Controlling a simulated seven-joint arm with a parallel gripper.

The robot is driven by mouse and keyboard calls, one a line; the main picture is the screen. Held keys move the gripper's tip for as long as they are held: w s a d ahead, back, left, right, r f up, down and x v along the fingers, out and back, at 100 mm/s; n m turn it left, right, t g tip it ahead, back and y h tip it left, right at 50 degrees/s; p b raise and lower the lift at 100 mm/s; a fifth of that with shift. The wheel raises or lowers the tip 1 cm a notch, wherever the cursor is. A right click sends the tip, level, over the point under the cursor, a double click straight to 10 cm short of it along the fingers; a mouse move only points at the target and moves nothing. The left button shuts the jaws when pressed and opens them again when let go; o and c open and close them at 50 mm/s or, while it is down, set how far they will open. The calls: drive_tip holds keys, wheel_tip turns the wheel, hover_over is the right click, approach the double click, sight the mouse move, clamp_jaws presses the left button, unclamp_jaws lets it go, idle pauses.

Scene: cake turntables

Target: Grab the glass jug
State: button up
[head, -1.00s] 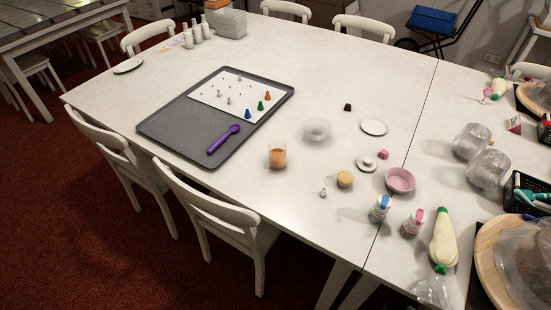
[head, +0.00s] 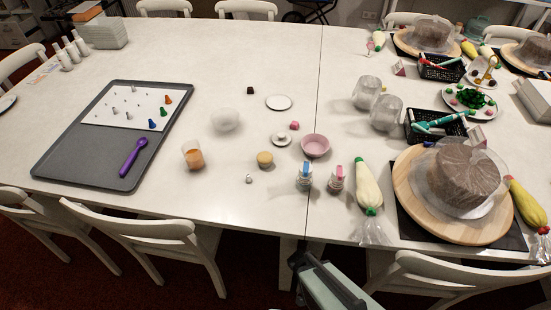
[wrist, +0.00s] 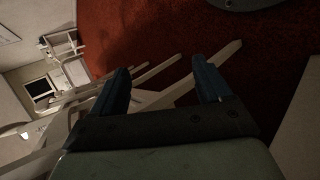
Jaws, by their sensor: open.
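I cannot tell for sure which thing is the glass jug. A clear glass vessel with orange contents (head: 193,155) stands upright on the white table, right of the grey tray. A rounded, see-through vessel (head: 225,120) stands just behind it to the right. Two larger clear containers (head: 376,102) stand further right, past the table seam. My gripper (head: 306,262) is low at the front table edge, apart from all of these. In the wrist view my gripper (wrist: 164,85) is open and empty, with red floor and chair parts beyond its dark blue fingers.
The grey tray (head: 75,150) holds a white sheet, small cones and a purple spoon. A pink bowl (head: 315,146), two small bottles (head: 320,178) and a piping bag (head: 367,188) are near the seam. A cake on a wooden turntable (head: 410,205) is right. Chairs (head: 150,235) line the front edge.

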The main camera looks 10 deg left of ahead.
drive_tip(key=s+a+r+n+t+y, duration=0.1)
drive_tip(key=a+r+t+y, duration=0.15)
drive_tip(key=a, duration=1.75)
drive_tip(key=a+r+n+t+y, duration=0.2)
drive_tip(key=a+r+y, duration=0.1)
drive_tip(key=a, duration=1.6)
drive_tip(key=s+a+r+n+t+y, duration=0.1)
drive_tip(key=a+r+t+y, duration=0.2)
drive_tip(key=a, duration=1.7)
drive_tip(key=s+a+r+n+y, duration=0.1)
drive_tip(key=a+r+y, duration=0.2)
drive_tip(key=a+r, duration=0.75)
drive_tip(key=s+a+r+n+g+y, duration=0.1)
drive_tip(key=s+a+r+n+y, duration=0.1)
drive_tip(key=a+r, duration=0.9)
drive_tip(key=s+a+r+n+y, duration=0.1)
drive_tip(key=a+r+y, duration=0.35)
drive_tip(key=a, duration=1.05)
wheel_tip(320, 180, up, 11)
drive_tip(key=n+g+h, duration=0.2)
drive_tip(key=n+h, duration=0.7)
drive_tip(key=n, duration=0.3)
hover_over(187, 170)
drive_tip(key=shift+f, duration=6.85)
